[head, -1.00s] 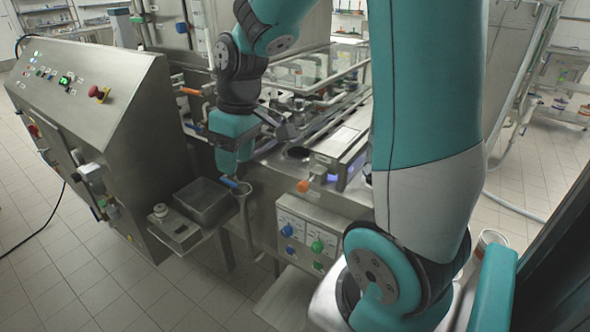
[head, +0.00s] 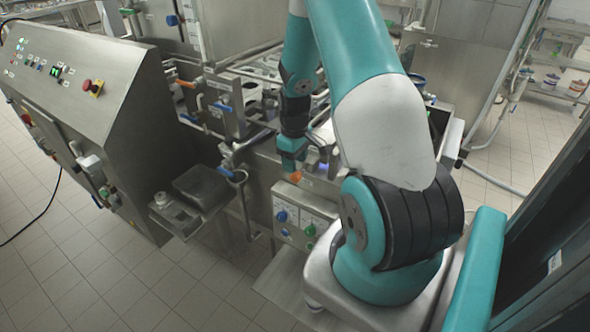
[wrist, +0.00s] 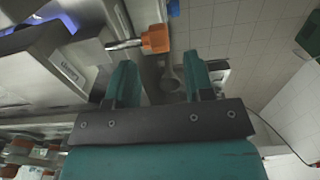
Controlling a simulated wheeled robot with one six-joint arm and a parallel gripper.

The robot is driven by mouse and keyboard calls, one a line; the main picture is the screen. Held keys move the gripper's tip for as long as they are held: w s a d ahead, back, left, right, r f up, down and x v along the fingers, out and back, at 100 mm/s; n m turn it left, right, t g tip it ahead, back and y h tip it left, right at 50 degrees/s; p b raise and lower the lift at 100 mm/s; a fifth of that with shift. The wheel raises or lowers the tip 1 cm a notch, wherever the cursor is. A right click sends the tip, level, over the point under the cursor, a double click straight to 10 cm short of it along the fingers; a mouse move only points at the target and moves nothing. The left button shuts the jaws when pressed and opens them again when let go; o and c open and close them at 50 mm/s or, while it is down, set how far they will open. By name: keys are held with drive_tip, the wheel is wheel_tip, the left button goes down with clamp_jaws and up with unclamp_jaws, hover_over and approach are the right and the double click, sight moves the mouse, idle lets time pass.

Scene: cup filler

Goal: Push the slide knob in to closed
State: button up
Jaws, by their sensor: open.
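An orange knob (head: 297,177), which looks like the slide knob, sits at the front of the machine below a small box with a purple light. In the wrist view the orange knob (wrist: 155,39) is on the end of a metal rod (wrist: 124,44) that sticks out from the machine. My gripper (head: 291,166) is just above and beside the knob in the head view. In the wrist view my gripper (wrist: 159,62) is open, with nothing between its two teal fingers. The knob shows just beyond the fingertips. I cannot tell whether they touch it.
Left of my gripper are a blue-tipped lever (head: 226,172) and a dark tray (head: 203,186). Below the knob is a panel with blue and green knobs (head: 309,230). The sloped control cabinet (head: 95,75) stands at the left. The tiled floor in front is clear.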

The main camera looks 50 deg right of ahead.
sight(296, 177)
drive_tip(key=shift+f+p, duration=0.5)
drive_tip(key=shift+f, duration=2.15)
clamp_jaws()
drive_tip(key=shift+w, duration=0.1)
